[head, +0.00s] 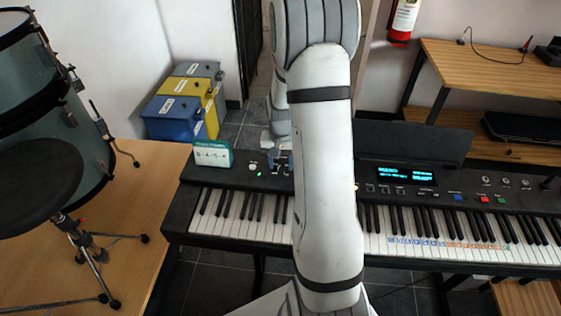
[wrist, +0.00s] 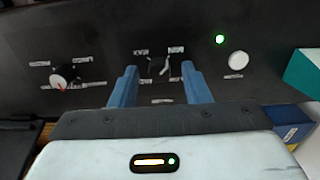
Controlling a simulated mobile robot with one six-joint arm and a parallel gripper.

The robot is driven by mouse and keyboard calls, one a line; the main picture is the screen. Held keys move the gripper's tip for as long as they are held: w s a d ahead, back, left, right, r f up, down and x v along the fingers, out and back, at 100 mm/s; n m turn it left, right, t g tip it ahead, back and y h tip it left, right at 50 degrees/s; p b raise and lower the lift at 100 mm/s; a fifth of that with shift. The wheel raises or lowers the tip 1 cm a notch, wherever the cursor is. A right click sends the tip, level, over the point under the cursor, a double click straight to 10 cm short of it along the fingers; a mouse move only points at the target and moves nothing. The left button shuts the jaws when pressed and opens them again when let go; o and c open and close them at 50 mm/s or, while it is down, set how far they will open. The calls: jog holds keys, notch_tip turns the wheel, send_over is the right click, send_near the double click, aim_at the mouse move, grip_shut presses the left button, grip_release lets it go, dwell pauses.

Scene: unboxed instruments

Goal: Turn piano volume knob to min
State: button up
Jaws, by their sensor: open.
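The piano (head: 225,185) is a black keyboard with a dark control panel. My gripper (wrist: 160,72) hangs over the left part of this panel, its two blue fingers pointing at it. It is open, with a dark knob (wrist: 157,66) between the fingertips. I see a gap around the knob, and cannot tell whether either finger touches it. A second knob, light-topped with a red mark (wrist: 64,77), sits to the left in the wrist view. The labels are too small to read, so I cannot tell which knob is volume. In the head view my arm hides most of this area.
A white round button (wrist: 238,60) and a green light (wrist: 220,39) lie right of the fingers in the wrist view. A drum set (head: 50,120) is at left, a wooden desk (head: 480,68) at back right.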

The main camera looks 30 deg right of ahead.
aim_at(281, 165)
jog(key=shift+r+b, duration=0.4)
jog(key=shift+r, duration=3.5)
jog(key=s+a+r+n+t, duration=0.1)
jog(key=s+a+r+n, duration=0.2)
jog(key=s+a+r, duration=0.3)
jog(key=s+a+r+n+t, duration=0.2)
jog(key=s+a+r, duration=0.4)
jog(key=s, duration=0.7)
jog(key=shift+s+a+r+n, duration=0.15)
jog(key=shift+a+r+n, duration=0.25)
jog(key=shift+a+n, duration=0.55)
jog(key=shift+a, duration=0.15)
jog(key=shift+c, duration=0.7)
